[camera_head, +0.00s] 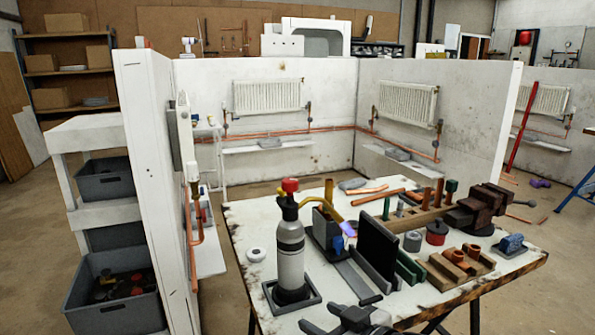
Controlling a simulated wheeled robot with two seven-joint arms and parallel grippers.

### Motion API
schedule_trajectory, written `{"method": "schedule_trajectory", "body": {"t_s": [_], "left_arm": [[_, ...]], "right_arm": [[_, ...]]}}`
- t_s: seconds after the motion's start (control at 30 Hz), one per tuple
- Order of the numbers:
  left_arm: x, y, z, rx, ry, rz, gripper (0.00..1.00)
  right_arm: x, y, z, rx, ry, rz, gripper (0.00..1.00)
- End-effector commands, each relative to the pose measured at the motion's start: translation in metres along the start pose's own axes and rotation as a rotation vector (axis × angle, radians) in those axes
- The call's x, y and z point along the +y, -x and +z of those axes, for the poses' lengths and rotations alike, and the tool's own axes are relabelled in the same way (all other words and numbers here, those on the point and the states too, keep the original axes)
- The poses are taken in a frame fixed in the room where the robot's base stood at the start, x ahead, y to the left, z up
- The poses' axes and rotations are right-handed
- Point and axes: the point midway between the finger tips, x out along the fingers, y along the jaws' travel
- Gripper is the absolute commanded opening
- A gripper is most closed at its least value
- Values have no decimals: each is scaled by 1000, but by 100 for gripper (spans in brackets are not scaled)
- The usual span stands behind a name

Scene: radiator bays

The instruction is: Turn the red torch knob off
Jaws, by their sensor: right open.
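The torch (290,250) stands upright in a dark square tray (270,299) at the front left of the workbench. It has a pale grey cylinder, a black neck and a yellow-brass tube reaching to the right. The red knob (290,185) sits on top of the torch, with nothing touching it. My right gripper (333,318) is at the bottom edge, partly cut off by the frame. It is open, below and to the right of the torch and apart from it. My left gripper is not in view.
The workbench (240,223) holds a black upright plate (377,252), a dark vise (480,207), wooden blocks and copper pipes right of the torch. A white partition (150,190) and a shelf with grey bins (115,300) stand at left. Air above the torch is clear.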

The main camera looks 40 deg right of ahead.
Motion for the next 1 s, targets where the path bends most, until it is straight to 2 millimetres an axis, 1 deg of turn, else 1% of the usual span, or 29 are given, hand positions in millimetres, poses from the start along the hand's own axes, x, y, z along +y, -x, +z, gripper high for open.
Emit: {"method": "schedule_trajectory", "body": {"t_s": [0.03,0.07,0.1,0.2,0.3,0.37,0.43,0.57,1.0], "left_arm": [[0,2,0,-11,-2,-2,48],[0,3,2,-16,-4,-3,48],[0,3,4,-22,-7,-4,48],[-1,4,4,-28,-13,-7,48],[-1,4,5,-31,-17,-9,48],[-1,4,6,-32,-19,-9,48],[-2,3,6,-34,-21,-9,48],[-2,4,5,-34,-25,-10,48],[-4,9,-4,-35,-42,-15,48]], "right_arm": [[17,5,-50,75,17,16,51],[24,8,-74,114,15,23,51],[31,14,-103,163,15,29,51],[40,28,-159,257,13,32,51],[41,37,-188,309,9,27,51],[41,37,-196,321,6,26,51],[42,34,-199,326,3,25,51],[42,18,-204,326,5,27,51],[45,-52,-229,325,3,28,51]]}}
